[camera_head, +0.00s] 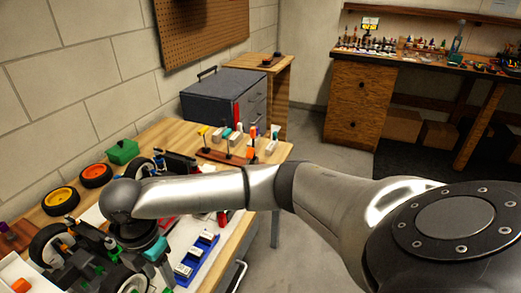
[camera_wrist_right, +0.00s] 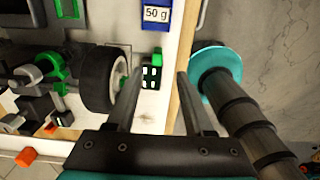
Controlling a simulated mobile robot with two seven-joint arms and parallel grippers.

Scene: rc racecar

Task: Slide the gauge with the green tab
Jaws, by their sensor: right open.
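A small black block with a green tab (camera_wrist_right: 153,56) and light square marks lies near the table's right edge in the right wrist view. It looks like the gauge. My right gripper (camera_wrist_right: 158,76) is open, with one finger on each side of this block, the left finger closer to it. I cannot tell whether either finger touches it. In the head view my right arm reaches over the table, and its gripper is mostly hidden below the wrist. My left gripper is not in view.
A black wheel (camera_wrist_right: 104,78) of the car stands just left of my right gripper. A blue block marked 50 g (camera_wrist_right: 157,15) lies beyond it. Orange-rimmed wheels (camera_head: 61,199) and a green box (camera_head: 123,151) lie at the table's back left. Open floor lies right of the table edge.

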